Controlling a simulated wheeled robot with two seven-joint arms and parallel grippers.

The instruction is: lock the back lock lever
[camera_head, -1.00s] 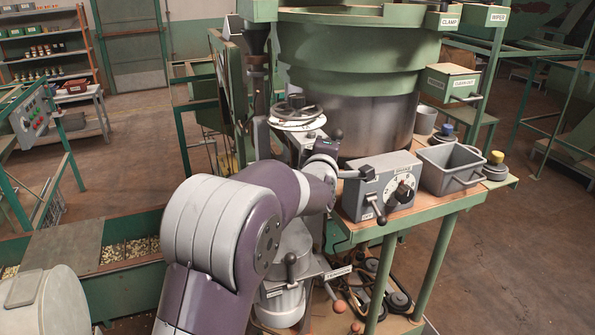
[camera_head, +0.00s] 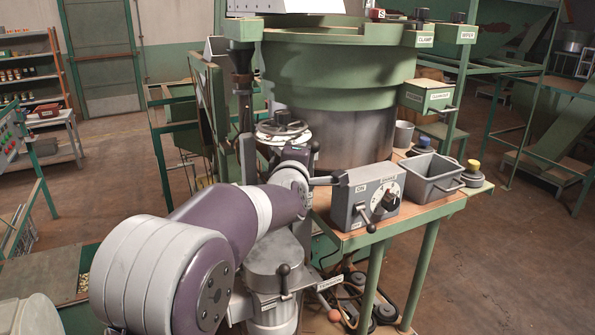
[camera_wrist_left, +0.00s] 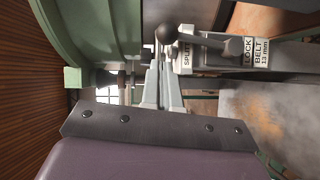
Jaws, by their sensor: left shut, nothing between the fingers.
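A grey lever with a black ball knob (camera_wrist_left: 166,34) lies across the top of the left wrist view, beside labels reading SPLIT and LOCK BELT. In the head view a similar lever knob (camera_head: 339,176) shows just right of my left wrist. I cannot tell for sure that it is the back lock lever. My left gripper (camera_wrist_left: 161,62) is shut and empty, its fingertips close below the knob; I cannot tell whether they touch it. In the head view my own wrist hides the fingers. Another black-knobbed lever (camera_head: 284,269) stands nearer, on the lower unit. My right gripper is not in view.
A grey control box (camera_head: 366,197) with a dial and a switch lever stands right of my wrist on the bench. A grey bin (camera_head: 434,174) stands beside it. The large green and steel bowl (camera_head: 335,75) rises behind. A handwheel (camera_head: 282,130) sits beyond my wrist.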

